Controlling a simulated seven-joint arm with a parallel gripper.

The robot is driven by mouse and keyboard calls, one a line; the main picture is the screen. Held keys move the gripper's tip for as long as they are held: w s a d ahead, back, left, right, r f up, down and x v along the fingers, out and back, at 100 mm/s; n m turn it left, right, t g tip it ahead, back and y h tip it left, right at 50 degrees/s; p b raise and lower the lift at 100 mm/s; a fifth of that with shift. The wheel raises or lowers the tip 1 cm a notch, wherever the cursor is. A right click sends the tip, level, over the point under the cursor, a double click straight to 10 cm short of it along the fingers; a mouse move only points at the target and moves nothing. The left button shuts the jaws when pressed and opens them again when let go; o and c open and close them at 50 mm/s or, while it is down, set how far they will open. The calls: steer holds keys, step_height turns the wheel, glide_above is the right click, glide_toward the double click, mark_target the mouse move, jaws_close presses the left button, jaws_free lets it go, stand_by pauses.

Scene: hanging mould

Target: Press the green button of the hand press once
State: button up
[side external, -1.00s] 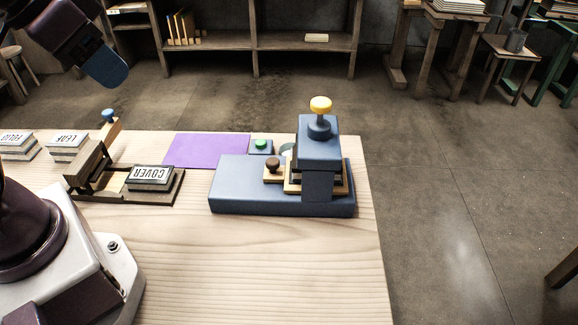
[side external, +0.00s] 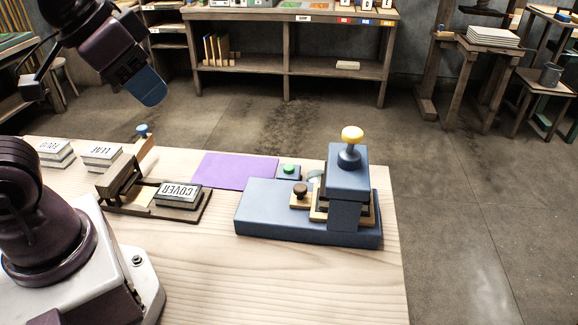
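The green button (side external: 289,169) sits on a small blue-grey box behind the press base, at the right edge of the purple sheet. My gripper (side external: 150,92) shows blue fingertips at the upper left, high above the table and well to the left of the button. It touches nothing. From this angle I cannot tell whether its fingers are apart.
The purple sheet (side external: 235,170) lies flat on the pale table (side external: 250,285). Left of the press stands a dark wooden frame (side external: 125,190) with a COVER block (side external: 180,193). LEAF blocks (side external: 102,157) and another stack (side external: 56,153) are farther left.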

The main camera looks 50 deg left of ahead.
jaws_close()
stand_by(1.5)
